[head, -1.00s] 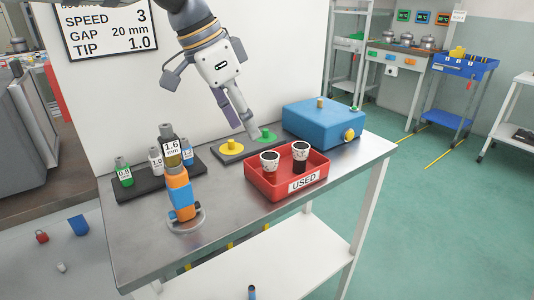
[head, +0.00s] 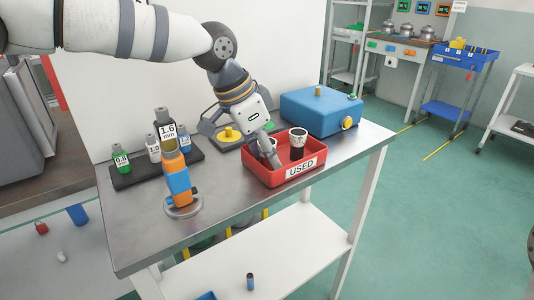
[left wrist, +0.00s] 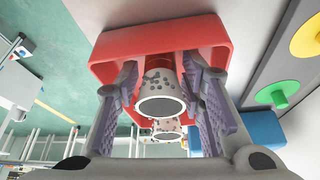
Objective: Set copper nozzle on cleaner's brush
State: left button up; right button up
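My left gripper (head: 267,154) reaches down into the red tray (head: 262,179) marked USED. Two speckled white cup-like pieces with dark lower parts sit in this tray. The right one (head: 298,137) stands clear of the gripper in the head view; the left one is mostly hidden by it. In the left wrist view, my open fingers (left wrist: 160,85) straddle the nearer speckled piece (left wrist: 158,88), with little room on either side. A second one (left wrist: 167,130) shows beyond it. No piece looks clearly copper. A blue box (head: 318,113) with brass-coloured fittings stands behind the tray; no brush is clearly visible.
An orange torch-like holder (head: 179,186) with a 1.6 mm piece stands on the left of the table (head: 222,209). Labelled bottles stand on a dark rack (head: 130,178) behind it. A yellow button (head: 230,134) sits behind the tray. The table's front middle is clear.

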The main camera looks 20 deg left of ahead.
pick_arm(q)
grip_shut()
jog(key=shift+r, duration=0.4)
notch_tip(320, 180, up, 3)
jog(key=shift+s+d+r, duration=0.1)
jog(key=shift+s, duration=0.05)
jog(key=s+d+r+p, duration=0.1)
jog(key=s+d+r, duration=0.4)
jog(key=s+r, duration=0.4)
jog(key=s, duration=0.3)
jog(key=shift+s+d+p, duration=0.2)
jog(key=shift+s+p, duration=0.1)
pick_arm(e)
jog(key=shift+w+r+t, duration=0.5)
jog(key=shift+w+r, duration=0.55)
jog(key=shift+w, duration=0.1)
pick_arm(q)
jog(key=shift+c, duration=2.4)
grip_release()
grip_shut()
